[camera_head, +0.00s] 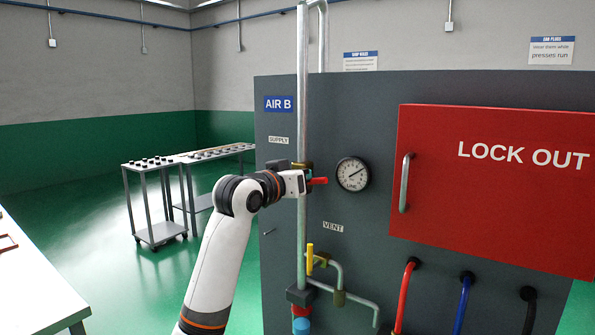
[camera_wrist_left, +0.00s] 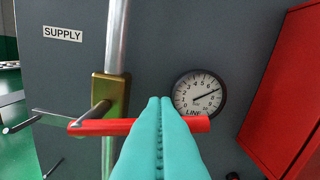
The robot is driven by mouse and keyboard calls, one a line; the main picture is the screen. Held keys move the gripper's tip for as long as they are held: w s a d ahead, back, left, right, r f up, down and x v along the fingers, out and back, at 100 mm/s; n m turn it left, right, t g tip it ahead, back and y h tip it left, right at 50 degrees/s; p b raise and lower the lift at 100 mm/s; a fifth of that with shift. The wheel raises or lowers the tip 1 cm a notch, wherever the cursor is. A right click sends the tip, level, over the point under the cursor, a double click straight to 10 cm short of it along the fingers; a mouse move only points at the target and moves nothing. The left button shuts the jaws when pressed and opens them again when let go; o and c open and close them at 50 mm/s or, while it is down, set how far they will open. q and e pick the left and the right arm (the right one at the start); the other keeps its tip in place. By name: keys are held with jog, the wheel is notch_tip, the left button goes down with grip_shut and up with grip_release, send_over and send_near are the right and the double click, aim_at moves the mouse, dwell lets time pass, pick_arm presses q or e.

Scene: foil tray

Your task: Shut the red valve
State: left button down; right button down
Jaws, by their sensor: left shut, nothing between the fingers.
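The red valve's handle (camera_head: 319,181) stands out to the right of the vertical supply pipe (camera_head: 302,120) on the grey panel. In the left wrist view the red handle (camera_wrist_left: 197,124) lies roughly level, crosswise to the pipe (camera_wrist_left: 117,45), beside the brass valve body (camera_wrist_left: 108,92). My left gripper (camera_head: 303,184) is at the valve. Its teal fingers (camera_wrist_left: 160,101) are shut with nothing between them. They overlap the middle of the handle and hide part of it; I cannot tell whether they touch it. My right gripper is not in view.
A round gauge (camera_head: 353,174) sits right of the valve, its needle pointing up and right. A yellow vent handle (camera_head: 310,257) is below. A red LOCK OUT box (camera_head: 480,190) juts out at right, with hoses beneath. A cart (camera_head: 160,232) stands behind at left.

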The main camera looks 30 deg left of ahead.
pick_arm(q)
jog(key=shift+d+f+m, duration=0.3)
jog(key=shift+f+m, duration=0.5)
jog(key=shift+m, duration=0.4)
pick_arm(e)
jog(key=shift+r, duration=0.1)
